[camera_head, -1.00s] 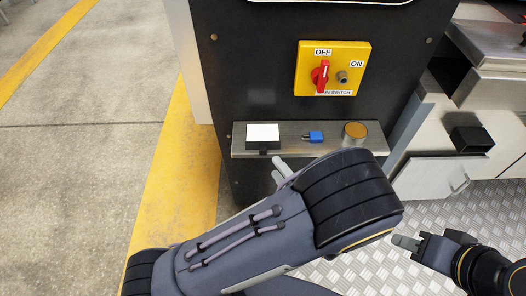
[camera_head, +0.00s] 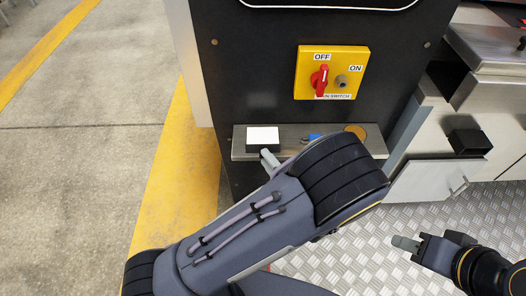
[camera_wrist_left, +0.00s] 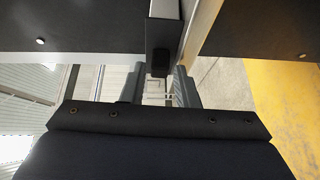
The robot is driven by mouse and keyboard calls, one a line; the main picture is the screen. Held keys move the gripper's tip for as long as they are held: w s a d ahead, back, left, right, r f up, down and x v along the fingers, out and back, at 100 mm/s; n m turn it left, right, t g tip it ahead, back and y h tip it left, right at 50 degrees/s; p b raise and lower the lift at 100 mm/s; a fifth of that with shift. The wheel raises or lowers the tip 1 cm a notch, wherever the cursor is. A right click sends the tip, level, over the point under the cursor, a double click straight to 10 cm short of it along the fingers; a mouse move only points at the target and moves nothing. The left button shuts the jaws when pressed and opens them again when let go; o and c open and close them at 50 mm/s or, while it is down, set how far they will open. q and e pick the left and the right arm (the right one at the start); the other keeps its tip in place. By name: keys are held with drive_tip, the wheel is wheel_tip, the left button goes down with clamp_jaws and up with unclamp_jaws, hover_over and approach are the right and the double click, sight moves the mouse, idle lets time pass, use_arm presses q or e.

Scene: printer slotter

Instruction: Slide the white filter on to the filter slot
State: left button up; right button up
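The white filter (camera_head: 263,134), a white-topped block with a black body, rests on the left part of a grey metal shelf. My left gripper (camera_head: 269,158) is just in front of its lower edge; my arm hides most of it. In the left wrist view, the fingers of my left gripper (camera_wrist_left: 159,82) are apart, with a black block (camera_wrist_left: 159,45), seemingly the filter's body, just beyond the gap. Contact cannot be told. My right gripper (camera_head: 405,243) is low at the right, away from the shelf; its finger gap is unclear. I cannot identify the filter slot for certain.
The shelf (camera_head: 240,146) also holds a blue part (camera_head: 314,136) and a tan-topped cylinder (camera_head: 357,130), both partly behind my left arm. Above is a yellow switch panel (camera_head: 305,83) with a red knob. A black box-like opening (camera_head: 468,141) is at the right.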

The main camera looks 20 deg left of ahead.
use_arm(q)
clamp_jaws()
drive_tip(key=shift+r+p, duration=0.4)
drive_tip(key=shift+p, duration=0.3)
idle(0.4)
wheel_tip(320, 180, up, 5)
drive_tip(key=p, duration=0.5)
idle(0.8)
